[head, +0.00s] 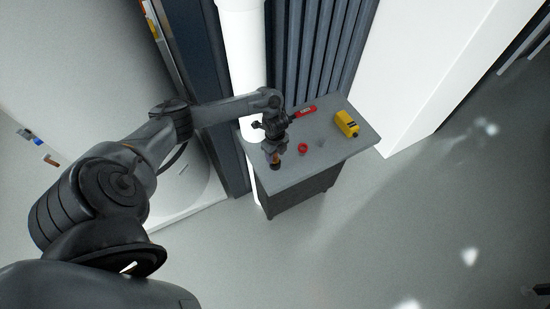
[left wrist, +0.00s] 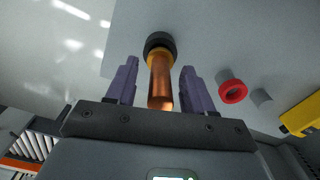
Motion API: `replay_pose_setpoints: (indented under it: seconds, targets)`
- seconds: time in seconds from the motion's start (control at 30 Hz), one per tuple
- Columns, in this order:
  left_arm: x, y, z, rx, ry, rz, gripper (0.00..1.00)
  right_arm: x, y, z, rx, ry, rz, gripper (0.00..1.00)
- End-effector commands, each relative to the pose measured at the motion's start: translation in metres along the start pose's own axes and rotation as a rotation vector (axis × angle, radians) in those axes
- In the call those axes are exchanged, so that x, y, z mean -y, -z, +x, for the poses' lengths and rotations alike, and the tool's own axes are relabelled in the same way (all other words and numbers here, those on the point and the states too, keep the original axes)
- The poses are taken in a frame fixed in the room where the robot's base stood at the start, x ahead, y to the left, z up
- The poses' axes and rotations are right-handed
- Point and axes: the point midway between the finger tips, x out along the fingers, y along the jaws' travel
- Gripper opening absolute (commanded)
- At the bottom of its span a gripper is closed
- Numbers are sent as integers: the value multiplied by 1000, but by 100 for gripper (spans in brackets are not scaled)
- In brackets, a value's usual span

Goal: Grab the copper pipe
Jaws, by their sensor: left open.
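The copper pipe (left wrist: 160,82) shows in the left wrist view, standing up from a dark round base (left wrist: 159,42) on the grey table. In the head view only its lower end (head: 276,163) shows, below my left gripper (head: 273,154). In the left wrist view my left gripper (left wrist: 153,88) is open, with one purple finger on each side of the pipe. A gap shows between each finger and the pipe. My right gripper is in neither view.
The grey table (head: 305,170) also bears a red ring (head: 303,148), a small grey cylinder (left wrist: 262,99), a yellow device (head: 347,123) and a red-handled tool (head: 306,111). A white column (head: 241,45) and dark ribbed panel (head: 318,45) stand behind. Open floor lies at right.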

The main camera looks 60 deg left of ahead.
Motion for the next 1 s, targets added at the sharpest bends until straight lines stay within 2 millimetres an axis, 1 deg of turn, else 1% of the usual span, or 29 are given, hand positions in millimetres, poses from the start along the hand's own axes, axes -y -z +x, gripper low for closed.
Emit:
replay_pose_setpoints:
  seconds: [0.07,0.3,0.4,0.77,0.87,1.0]
  targets:
    - [0,0,0,0,0,0,51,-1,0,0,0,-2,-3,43]
    - [0,0,0,0,0,0,14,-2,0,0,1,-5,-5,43]
    - [0,0,0,0,0,0,0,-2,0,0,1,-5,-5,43]
    - [0,0,-2,0,1,0,0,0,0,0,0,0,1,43]
    - [1,0,-6,-1,2,1,0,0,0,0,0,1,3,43]
    - [1,0,-18,-1,3,1,0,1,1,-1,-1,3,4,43]
